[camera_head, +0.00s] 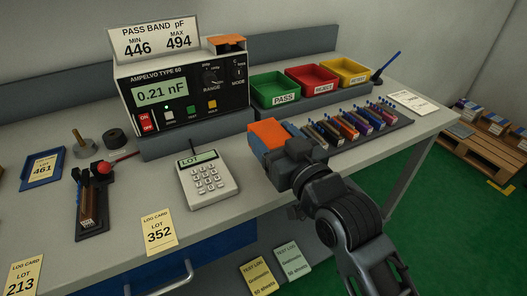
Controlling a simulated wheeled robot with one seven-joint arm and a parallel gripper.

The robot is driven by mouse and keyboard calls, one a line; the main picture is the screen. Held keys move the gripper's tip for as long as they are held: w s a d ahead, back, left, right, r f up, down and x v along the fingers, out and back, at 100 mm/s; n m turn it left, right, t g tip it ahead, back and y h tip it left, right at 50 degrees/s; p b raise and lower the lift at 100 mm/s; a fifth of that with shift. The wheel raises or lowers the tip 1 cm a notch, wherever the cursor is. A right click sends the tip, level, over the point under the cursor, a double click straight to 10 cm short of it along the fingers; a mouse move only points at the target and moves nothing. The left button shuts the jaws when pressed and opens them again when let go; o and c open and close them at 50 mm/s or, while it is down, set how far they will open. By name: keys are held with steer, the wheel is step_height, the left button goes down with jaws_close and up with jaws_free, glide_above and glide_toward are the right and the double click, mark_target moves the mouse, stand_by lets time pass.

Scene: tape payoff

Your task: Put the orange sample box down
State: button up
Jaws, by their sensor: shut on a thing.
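The orange sample box (267,133) is at the end of my gripper (283,150). Its orange top shows, with a blue part below it on the left side. My gripper is shut on it; the dark gripper body hides its right side and much of its lower part. It appears over the bench between the keypad unit and the row of small coloured parts. I cannot tell whether its underside touches the bench.
The lot keypad (207,180) stands left of the gripper. Green (279,90), red (313,79) and yellow (345,72) trays are behind it. A rack of coloured parts (350,124) lies to the right. Another orange-topped piece (228,41) sits on the meter (180,90).

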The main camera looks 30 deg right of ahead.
steer(key=shift+w+a+f, duration=0.25)
steer(key=shift+w+f, duration=0.15)
steer(key=shift+w, duration=0.1)
steer(key=shift+w+a+f, duration=0.2)
steer(key=shift+w+f, duration=0.15)
steer(key=shift+w, duration=0.15)
steer(key=shift+f, duration=1.9)
steer(key=shift+f, duration=0.1)
steer(key=o, duration=1.1)
steer(key=s+b, duration=0.1)
steer(key=s, duration=1.1)
